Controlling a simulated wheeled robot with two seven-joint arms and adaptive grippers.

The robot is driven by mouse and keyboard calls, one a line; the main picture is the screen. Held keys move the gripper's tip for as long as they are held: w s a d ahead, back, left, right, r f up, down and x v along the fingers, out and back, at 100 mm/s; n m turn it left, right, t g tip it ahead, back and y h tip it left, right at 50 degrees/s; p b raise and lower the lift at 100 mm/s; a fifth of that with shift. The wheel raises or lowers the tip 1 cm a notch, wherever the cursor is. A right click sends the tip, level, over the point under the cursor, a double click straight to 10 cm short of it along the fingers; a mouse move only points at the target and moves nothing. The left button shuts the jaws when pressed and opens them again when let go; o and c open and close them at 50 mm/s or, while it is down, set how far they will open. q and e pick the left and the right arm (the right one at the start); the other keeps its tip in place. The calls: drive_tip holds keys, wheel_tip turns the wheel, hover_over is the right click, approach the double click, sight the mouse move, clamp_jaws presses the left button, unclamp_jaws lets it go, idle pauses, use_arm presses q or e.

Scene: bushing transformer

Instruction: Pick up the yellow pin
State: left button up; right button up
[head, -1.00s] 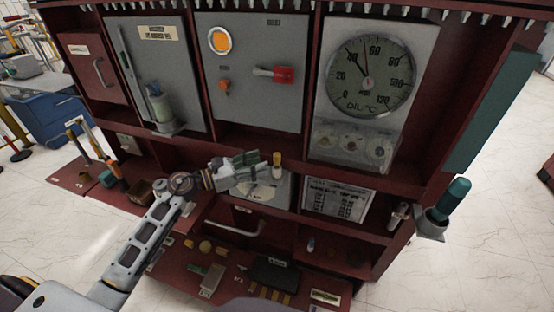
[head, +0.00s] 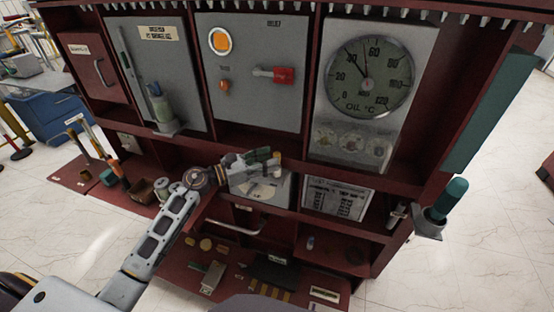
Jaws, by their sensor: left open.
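The yellow pin (head: 276,157) is small and upright, at the top of the grey panel with a white dial face in the middle of the cabinet. My left gripper (head: 261,160) is open, just left of the pin and very close to it. I cannot tell whether its fingers touch the pin or stand around it. The gripper covers part of the panel's top. My right gripper is not in view.
A dark red shelf rim (head: 300,178) runs above the lower openings. A large oil gauge (head: 371,78) is at upper right, and a red-handled switch (head: 284,75) is above. The lower shelf (head: 185,262) holds several small parts and a black box (head: 274,272).

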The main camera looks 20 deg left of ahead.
sight(277, 153)
use_arm(q)
drive_tip(key=shift+p+x, duration=0.5)
drive_tip(key=shift+x, duration=1.35)
drive_tip(key=shift+w, duration=0.1)
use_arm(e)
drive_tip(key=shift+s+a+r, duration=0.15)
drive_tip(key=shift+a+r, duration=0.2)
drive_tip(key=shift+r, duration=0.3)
use_arm(q)
clamp_jaws()
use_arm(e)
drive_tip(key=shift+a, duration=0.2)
use_arm(q)
drive_tip(key=shift+r, duration=0.1)
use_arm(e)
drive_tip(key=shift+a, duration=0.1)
use_arm(q)
drive_tip(key=shift+r, duration=4.9)
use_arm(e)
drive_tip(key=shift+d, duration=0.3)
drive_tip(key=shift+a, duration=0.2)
